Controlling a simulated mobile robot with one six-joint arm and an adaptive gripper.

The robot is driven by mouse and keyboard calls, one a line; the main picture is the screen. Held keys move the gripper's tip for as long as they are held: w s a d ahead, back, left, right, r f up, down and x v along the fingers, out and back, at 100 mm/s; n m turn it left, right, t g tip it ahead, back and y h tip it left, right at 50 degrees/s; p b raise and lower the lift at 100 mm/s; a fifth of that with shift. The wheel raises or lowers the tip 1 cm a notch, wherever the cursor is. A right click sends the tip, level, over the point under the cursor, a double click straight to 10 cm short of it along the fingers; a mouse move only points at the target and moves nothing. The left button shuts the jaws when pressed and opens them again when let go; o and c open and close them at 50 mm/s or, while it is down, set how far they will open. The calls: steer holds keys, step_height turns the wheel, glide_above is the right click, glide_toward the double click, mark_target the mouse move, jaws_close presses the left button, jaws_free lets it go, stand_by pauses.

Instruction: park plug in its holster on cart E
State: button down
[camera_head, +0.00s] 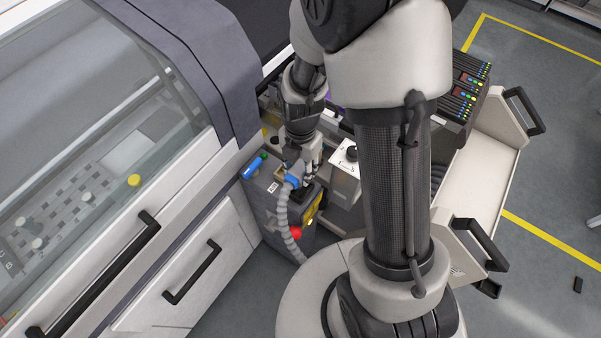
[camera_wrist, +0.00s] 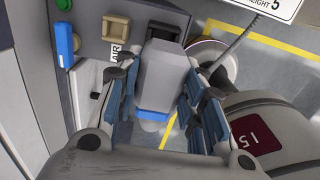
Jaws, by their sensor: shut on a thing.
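My gripper (camera_head: 303,176) is shut on a grey plug with a blue collar (camera_head: 292,181). In the wrist view the plug (camera_wrist: 162,76) sits between the blue finger pads (camera_wrist: 165,105), its blue band (camera_wrist: 152,114) towards me. A grey corrugated hose (camera_head: 283,218) hangs from the plug in the head view. The plug is over the top of a grey cart (camera_head: 262,190); I cannot tell whether it touches. No cart letter is readable, and I cannot tell which fitting is the holster.
A blue handle (camera_wrist: 64,40) stands on the cart top beside the tan fitting. A red knob (camera_head: 296,232) is on the cart's side. A glass-fronted machine (camera_head: 100,130) stands close on the left. A white-grey trolley (camera_head: 480,185) with black handles is at right.

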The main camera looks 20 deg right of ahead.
mark_target(300, 166)
step_height(300, 166, up, 17)
steer(key=p, duration=0.6)
steer(key=shift+f, duration=0.1)
